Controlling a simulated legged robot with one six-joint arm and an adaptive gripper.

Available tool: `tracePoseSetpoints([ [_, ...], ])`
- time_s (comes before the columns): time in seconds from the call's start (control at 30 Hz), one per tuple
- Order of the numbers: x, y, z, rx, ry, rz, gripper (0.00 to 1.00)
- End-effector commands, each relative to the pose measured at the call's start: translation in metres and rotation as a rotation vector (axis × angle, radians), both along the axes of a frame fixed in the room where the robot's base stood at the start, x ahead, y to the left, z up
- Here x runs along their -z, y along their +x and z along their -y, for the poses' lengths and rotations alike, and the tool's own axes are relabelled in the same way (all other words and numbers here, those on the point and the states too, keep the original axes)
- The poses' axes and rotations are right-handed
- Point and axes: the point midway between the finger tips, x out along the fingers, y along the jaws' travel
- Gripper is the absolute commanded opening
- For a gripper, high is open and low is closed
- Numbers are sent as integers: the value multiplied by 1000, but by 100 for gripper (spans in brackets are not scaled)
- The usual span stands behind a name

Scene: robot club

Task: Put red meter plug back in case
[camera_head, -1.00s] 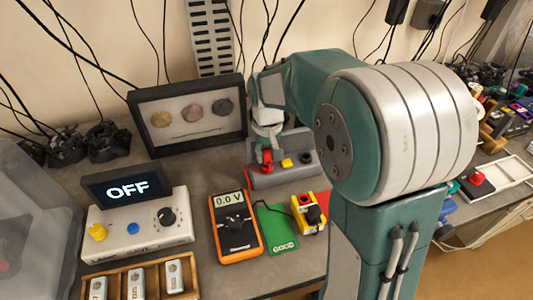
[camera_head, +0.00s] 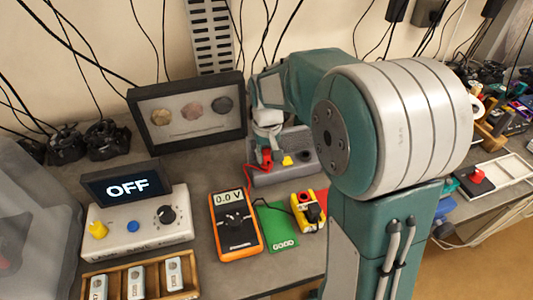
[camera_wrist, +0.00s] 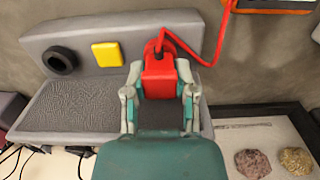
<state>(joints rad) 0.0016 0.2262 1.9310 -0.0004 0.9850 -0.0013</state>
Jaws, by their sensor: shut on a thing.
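The red meter plug (camera_wrist: 159,76) is between the fingers of my gripper (camera_wrist: 160,98), which is shut on it. The plug also shows in the head view (camera_head: 267,157), below my gripper (camera_head: 267,140). A red lead runs from it toward the orange meter (camera_head: 236,226). The grey case (camera_wrist: 95,30) has a textured floor, a yellow square (camera_wrist: 107,54) and a black round socket (camera_wrist: 60,60) at left. I cannot tell whether the plug is seated.
An "OFF" box (camera_head: 140,230) and a wooden tray (camera_head: 112,279) are at left. Bare table shows between box and meter.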

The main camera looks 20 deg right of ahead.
Motion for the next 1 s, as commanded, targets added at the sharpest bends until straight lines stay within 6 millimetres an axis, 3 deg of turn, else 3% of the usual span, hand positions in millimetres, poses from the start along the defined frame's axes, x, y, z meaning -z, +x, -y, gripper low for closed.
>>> tracePoseSetpoints([
  [1.0, 5, 0, 0, 0, 0, 0, 0],
])
